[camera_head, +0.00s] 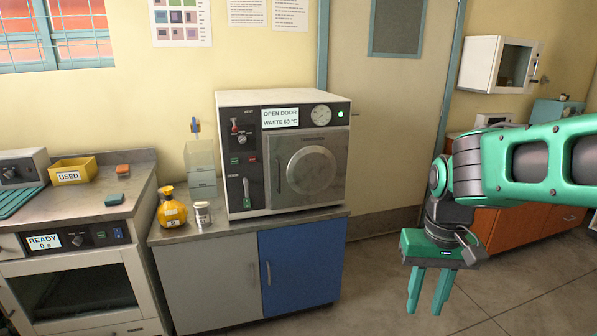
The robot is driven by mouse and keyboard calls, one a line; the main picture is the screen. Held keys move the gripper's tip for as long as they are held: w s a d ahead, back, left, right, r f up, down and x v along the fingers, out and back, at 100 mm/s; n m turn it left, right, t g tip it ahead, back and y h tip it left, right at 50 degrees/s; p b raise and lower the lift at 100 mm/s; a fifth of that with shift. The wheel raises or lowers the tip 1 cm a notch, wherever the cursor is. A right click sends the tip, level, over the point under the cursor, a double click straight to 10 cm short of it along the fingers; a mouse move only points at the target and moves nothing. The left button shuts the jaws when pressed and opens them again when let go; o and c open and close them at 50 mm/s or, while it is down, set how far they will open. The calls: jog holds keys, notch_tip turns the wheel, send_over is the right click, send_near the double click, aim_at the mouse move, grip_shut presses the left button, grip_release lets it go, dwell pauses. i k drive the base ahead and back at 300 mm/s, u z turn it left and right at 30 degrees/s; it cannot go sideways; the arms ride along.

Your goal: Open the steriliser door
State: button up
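The steriliser (283,153) is a white box with a dark front, standing on a counter in the middle of the view. Its display (280,117) reads "OPEN DOOR WASTE 60 °C", and a green lamp is lit at its right. The grey door (330,140) with a round boss looks shut; a thin vertical bar (279,177) shows near its left edge. A lever (246,192) with a green part sits on the left panel. My gripper (427,304) is at the lower right, pointing down, apart from the steriliser. Its two green fingers are apart with nothing between them.
A yellow bottle (172,209) and a small jar (203,213) stand left of the steriliser on the counter (240,226). A lower cabinet with a blue door (300,264) is below. At left are a "USED" bin (73,174) and a "READY" unit (78,285). The floor (375,285) before the steriliser's right side is clear.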

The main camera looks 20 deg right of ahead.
aim_at(306, 168)
jog(key=z, duration=0.25)
jog(key=i, duration=1.2)
jog(key=u, duration=0.05)
